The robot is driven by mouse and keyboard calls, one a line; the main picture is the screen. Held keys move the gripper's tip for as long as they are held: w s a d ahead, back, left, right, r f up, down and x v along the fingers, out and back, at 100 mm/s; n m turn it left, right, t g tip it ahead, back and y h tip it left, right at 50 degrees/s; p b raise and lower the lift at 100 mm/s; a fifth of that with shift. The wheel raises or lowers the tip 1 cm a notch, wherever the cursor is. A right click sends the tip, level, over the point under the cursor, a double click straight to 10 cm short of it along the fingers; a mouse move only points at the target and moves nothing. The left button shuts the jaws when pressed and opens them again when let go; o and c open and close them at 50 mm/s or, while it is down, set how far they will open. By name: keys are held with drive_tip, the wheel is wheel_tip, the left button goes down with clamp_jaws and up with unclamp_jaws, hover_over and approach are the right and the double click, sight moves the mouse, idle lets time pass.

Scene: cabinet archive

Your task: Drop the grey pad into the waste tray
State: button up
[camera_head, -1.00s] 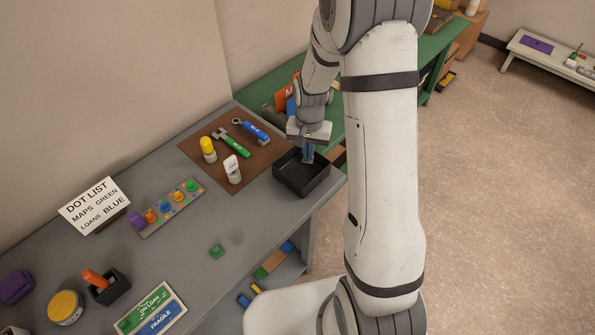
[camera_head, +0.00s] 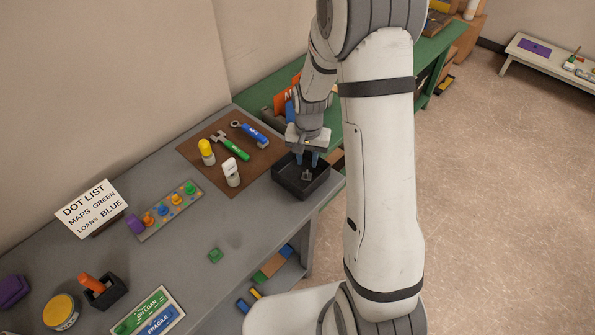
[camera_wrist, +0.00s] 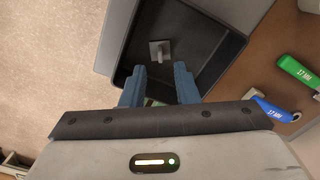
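The black waste tray (camera_head: 290,181) stands at the right end of the grey table. The small grey pad (camera_head: 306,175) is inside the tray; it also shows in the wrist view (camera_wrist: 160,50), on or just above the dark tray floor. My gripper (camera_head: 308,160) is above the tray, pointing down. In the wrist view its two blue fingers (camera_wrist: 160,84) are spread apart with nothing between them, and the pad is beyond the fingertips.
A brown mat (camera_head: 215,150) left of the tray holds a green wrench (camera_head: 232,147), a blue-handled tool (camera_head: 252,133), a yellow-topped bottle (camera_head: 207,153) and a white bottle (camera_head: 231,173). A green block (camera_head: 215,255) sits on the table. A green bench (camera_head: 350,95) stands behind.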

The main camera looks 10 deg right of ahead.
wheel_tip(320, 180, up, 8)
drive_tip(key=b, duration=0.1)
idle(0.4)
drive_tip(key=shift+f, duration=0.1)
drive_tip(key=s+r+n+t, duration=0.1)
drive_tip(key=s+r, duration=0.3)
drive_tip(key=s, duration=0.3)
drive_tip(key=s+r+n+t, duration=0.1)
drive_tip(key=s+r+n, duration=0.1)
drive_tip(key=s+r, duration=0.2)
drive_tip(key=s+r+n+t+b, duration=0.1)
drive_tip(key=s+r, duration=0.4)
drive_tip(key=s, duration=0.5)
drive_tip(key=shift+s+a+n, duration=0.15)
drive_tip(key=shift+s+n, duration=0.25)
